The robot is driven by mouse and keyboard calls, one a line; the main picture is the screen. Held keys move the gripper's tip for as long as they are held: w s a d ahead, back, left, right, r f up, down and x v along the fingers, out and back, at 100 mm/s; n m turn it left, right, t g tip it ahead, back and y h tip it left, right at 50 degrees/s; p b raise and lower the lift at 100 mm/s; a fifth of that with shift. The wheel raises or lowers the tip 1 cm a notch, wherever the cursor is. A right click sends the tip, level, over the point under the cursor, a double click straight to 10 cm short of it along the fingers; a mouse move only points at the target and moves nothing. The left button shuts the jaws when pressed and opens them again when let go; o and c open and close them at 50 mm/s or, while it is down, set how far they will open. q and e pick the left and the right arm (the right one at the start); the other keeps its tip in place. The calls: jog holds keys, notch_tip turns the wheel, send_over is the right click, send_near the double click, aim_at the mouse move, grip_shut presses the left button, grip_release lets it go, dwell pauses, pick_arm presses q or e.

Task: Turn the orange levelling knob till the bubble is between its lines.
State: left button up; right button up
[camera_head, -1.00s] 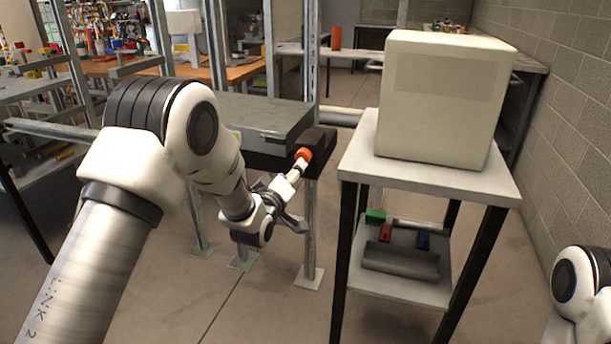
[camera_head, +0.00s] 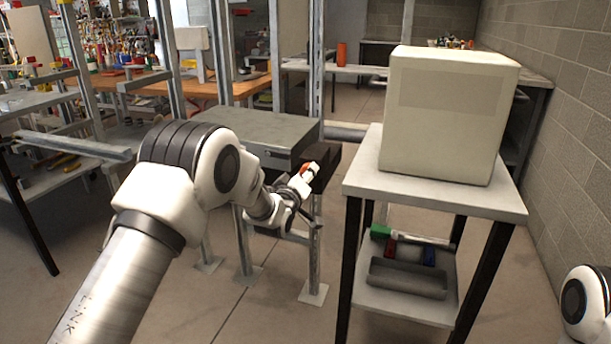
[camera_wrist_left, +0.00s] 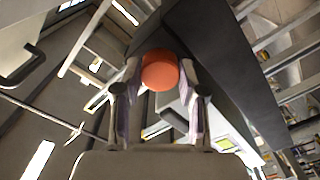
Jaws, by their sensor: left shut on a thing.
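The orange levelling knob (camera_head: 305,169) sits at the near end of a dark block (camera_head: 325,165) beside a grey slab, partly covered by my left gripper (camera_head: 308,173) in the head view. In the left wrist view the knob (camera_wrist_left: 159,70) shows as a round orange face between the two fingers. My left gripper (camera_wrist_left: 160,76) is shut on the knob, one finger on each side. No bubble or lines can be made out in either view. My right gripper is out of view; only part of that arm shows at the lower right.
The grey slab (camera_head: 235,130) stands on metal legs left of the knob. A white-topped table (camera_head: 440,196) with a large cream box (camera_head: 447,115) stands close on the right. Its lower shelf holds a grey tray (camera_head: 405,279). Metal posts rise behind the knob.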

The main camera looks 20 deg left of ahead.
pick_arm(q)
jog(key=shift+m, duration=0.3)
jog(key=shift+m, duration=14.6)
jog(key=shift+f, duration=0.1)
jog(key=o, duration=1.1)
jog(key=shift+o, duration=0.2)
